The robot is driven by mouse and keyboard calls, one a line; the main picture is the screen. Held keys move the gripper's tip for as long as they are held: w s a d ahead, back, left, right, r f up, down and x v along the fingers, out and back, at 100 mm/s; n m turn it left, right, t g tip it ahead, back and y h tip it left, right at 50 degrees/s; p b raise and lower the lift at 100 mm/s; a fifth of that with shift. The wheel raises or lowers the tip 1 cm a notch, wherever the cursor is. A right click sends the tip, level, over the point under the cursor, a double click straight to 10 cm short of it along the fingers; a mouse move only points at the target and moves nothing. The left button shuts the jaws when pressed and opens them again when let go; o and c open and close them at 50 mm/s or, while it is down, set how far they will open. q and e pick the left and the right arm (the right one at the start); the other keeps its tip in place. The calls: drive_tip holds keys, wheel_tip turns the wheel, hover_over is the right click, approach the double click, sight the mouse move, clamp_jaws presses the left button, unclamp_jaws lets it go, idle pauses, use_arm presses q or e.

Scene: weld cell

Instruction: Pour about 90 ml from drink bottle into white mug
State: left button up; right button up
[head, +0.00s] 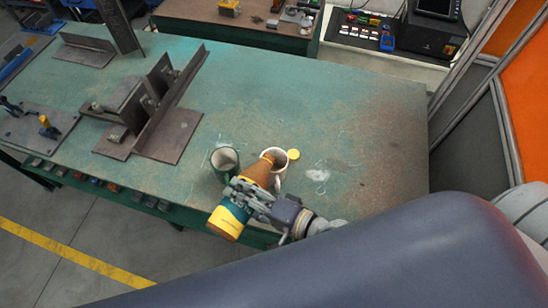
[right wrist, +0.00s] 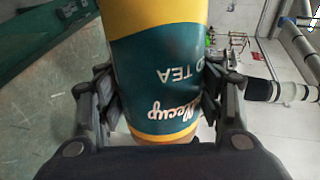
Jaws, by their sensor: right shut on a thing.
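The drink bottle (head: 229,219), with a yellow and teal label and an amber neck, is held tilted by my right gripper (head: 249,196). Its neck points up and right in the head view, with the mouth over the white mug (head: 279,179). The right wrist view shows the gripper's fingers on both sides of the bottle (right wrist: 160,75), whose label reads upside down. The mug stands upright on the green table (head: 330,130); part of it is hidden behind the neck. I cannot make out any liquid stream. My left gripper is not in view.
A yellow cap (head: 293,154) lies beside the mug. Rusty steel brackets (head: 165,125) stand further left. The table's right side is clear.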

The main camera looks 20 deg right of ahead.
drive_tip(key=shift+r, duration=0.4)
idle(1.2)
drive_tip(key=f+b, duration=0.1)
drive_tip(key=f+n+b, duration=0.1)
drive_tip(key=f+b, duration=0.1)
drive_tip(key=f+n+b, duration=0.1)
drive_tip(key=shift+s+a+f+t+h, duration=0.3)
drive_tip(key=shift+f+t, duration=0.1)
drive_tip(key=shift+a+r+n, duration=0.1)
drive_tip(key=shift+r+n, duration=0.25)
drive_tip(key=shift+n, duration=0.05)
drive_tip(key=shift+w+d+f+n+t+h, duration=0.2)
drive_tip(key=shift+d+f+n+t+h, duration=0.1)
drive_tip(key=shift+n, duration=0.2)
drive_tip(key=shift+r+p, duration=0.1)
drive_tip(key=shift+p, duration=0.2)
idle(0.4)
